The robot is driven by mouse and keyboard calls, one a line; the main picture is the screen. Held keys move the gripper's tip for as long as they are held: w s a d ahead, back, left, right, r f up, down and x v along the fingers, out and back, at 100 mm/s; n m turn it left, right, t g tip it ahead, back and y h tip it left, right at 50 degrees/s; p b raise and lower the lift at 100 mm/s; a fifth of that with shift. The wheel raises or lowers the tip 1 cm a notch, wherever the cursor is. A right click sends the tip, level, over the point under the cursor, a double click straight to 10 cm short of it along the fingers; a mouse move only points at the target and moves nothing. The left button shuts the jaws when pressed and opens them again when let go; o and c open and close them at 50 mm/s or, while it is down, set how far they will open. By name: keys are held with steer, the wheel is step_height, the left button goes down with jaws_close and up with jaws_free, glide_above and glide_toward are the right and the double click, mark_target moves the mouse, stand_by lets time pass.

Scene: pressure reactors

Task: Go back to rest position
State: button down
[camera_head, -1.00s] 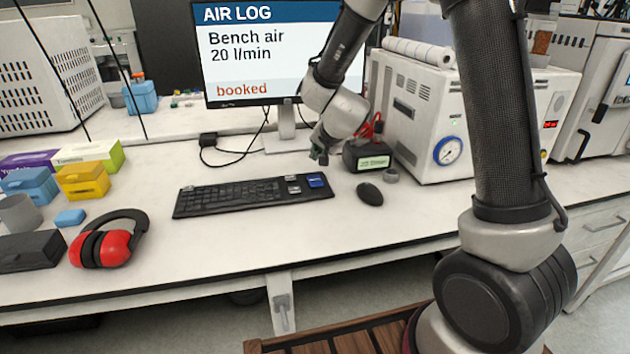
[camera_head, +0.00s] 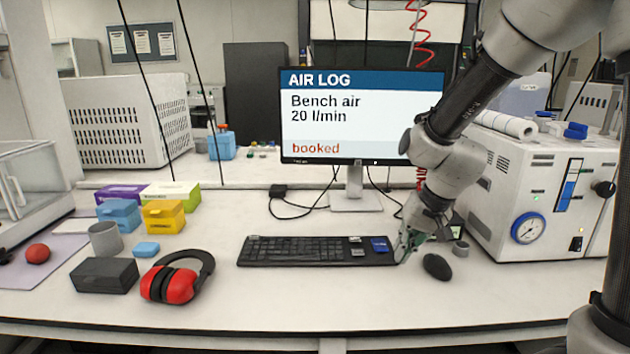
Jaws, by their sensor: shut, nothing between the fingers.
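My gripper (camera_head: 404,246) is at the end of my arm, which reaches in from the right. It is small in the picture, and its fingers look shut and empty. It points down near the right end of the black keyboard (camera_head: 300,251), left of the dark mouse (camera_head: 436,267). I cannot tell whether it touches the keyboard or hovers over it. Part of my arm covers the right edge of the monitor (camera_head: 340,115), which reads "AIR LOG, Bench air 20 l/min, booked".
A white reactor unit with a gauge (camera_head: 528,228) stands at the right. Red ear muffs (camera_head: 168,284), a black box (camera_head: 104,275), a grey cup (camera_head: 105,238) and coloured boxes (camera_head: 163,217) sit at the left. The bench front (camera_head: 300,310) is clear.

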steer(key=s+d+r+t+h, duration=0.1)
steer(key=s+d+r, duration=0.6)
steer(key=s+d, duration=0.1)
steer(key=s+d+r+n+h, duration=0.1)
steer(key=s+d+r+h, duration=0.1)
steer(key=s+d+r, duration=0.5)
steer(key=s, duration=0.4)
steer(key=shift+s+d+r+t, duration=0.15)
steer(key=shift+d+r+t, duration=0.1)
steer(key=shift+d+t, duration=0.15)
